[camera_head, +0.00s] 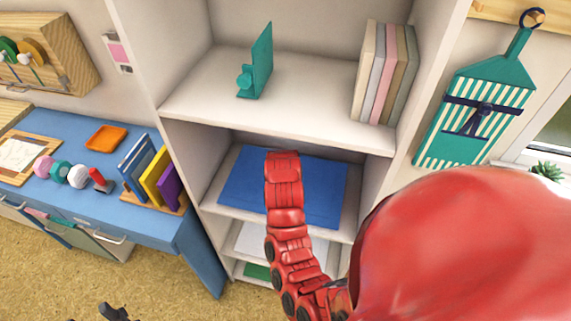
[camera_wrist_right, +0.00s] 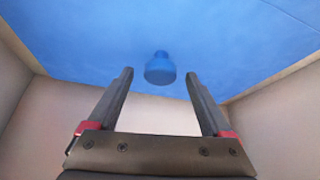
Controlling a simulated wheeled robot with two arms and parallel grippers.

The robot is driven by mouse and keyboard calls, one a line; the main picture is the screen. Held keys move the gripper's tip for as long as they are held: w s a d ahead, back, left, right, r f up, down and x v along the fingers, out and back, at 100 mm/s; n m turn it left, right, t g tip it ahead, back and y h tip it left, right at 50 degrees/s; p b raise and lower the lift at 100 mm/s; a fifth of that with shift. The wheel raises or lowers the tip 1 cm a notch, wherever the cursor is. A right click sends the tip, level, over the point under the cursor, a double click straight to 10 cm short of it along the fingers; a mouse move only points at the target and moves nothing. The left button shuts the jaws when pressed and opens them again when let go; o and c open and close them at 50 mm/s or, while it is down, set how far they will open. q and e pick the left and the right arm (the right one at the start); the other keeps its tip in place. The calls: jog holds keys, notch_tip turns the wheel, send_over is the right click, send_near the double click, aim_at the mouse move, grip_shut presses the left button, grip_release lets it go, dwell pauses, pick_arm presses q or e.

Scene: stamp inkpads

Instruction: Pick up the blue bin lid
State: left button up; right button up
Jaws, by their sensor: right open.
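The blue bin lid (camera_head: 240,180) is a wide flat blue panel in the middle compartment of the shelf unit. In the right wrist view, its blue surface (camera_wrist_right: 90,40) fills the upper part, with a round blue knob (camera_wrist_right: 160,70) sticking out of it. My right gripper (camera_wrist_right: 159,76) is open, its two dark fingers pointing at the lid, one on each side of the knob in that view, with a gap to both. I cannot tell the depth between knob and fingertips. In the head view my red arm hides this gripper. A dark piece at the bottom left edge may be my left gripper (camera_head: 115,313).
The shelf unit's side walls (camera_head: 182,165) flank the lid closely. A teal panel with a knob (camera_head: 260,65) and several books (camera_head: 380,75) stand on the shelf above. A blue desk (camera_head: 110,195) with small items is at left. A striped teal board (camera_head: 475,115) hangs at right.

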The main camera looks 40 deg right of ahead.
jog(key=shift+x, duration=1.05)
grip_shut()
